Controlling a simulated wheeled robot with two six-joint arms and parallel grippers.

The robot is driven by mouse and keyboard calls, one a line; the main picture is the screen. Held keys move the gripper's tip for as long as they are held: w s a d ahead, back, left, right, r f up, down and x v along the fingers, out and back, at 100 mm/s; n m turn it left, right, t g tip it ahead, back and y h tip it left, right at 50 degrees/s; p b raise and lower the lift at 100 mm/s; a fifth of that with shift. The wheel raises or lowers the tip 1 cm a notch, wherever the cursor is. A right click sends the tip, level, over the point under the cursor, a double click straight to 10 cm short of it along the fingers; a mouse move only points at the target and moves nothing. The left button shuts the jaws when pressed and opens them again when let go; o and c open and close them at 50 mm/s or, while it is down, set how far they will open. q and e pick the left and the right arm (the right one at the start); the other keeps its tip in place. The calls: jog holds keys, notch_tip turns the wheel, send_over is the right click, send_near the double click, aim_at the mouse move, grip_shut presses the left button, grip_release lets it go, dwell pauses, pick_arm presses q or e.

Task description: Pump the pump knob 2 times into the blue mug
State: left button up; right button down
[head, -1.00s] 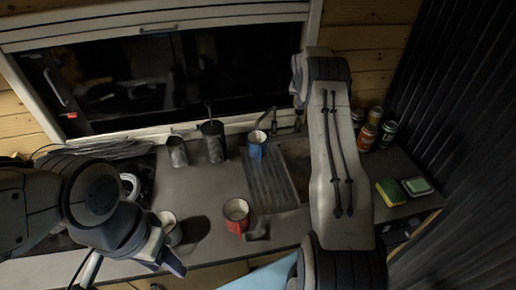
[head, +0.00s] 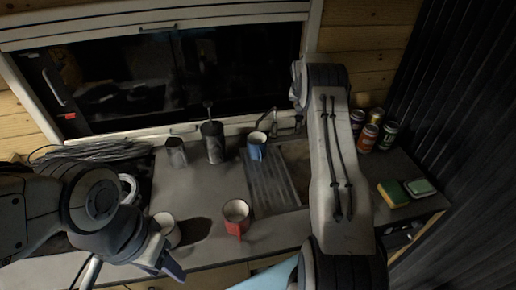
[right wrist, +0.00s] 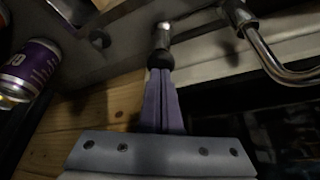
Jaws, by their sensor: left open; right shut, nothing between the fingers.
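The blue mug (head: 257,152) stands upright on the far counter, beside the ribbed drainer and under or close to a curved metal spout (head: 267,117). In the right wrist view, a metal post (right wrist: 162,38) with a black knob (right wrist: 160,61) stands on the counter, appearing upside down. My right gripper (right wrist: 163,76) is shut and empty, its fingertips at the black knob; whether they touch is unclear. In the head view its tips are hidden by my arm. My left gripper (head: 168,268) is open and empty near the counter's front edge.
A red mug (head: 236,227) and a white mug (head: 170,238) stand at the front. Several cans (head: 368,137) and sponges (head: 392,194) are at the right. The counter between the cups and front mugs is clear.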

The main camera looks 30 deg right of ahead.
jog(key=shift+r+p, duration=1.35)
jog(key=shift+r, duration=1)
notch_tip(320, 180, up, 6)
jog(key=p, duration=0.4)
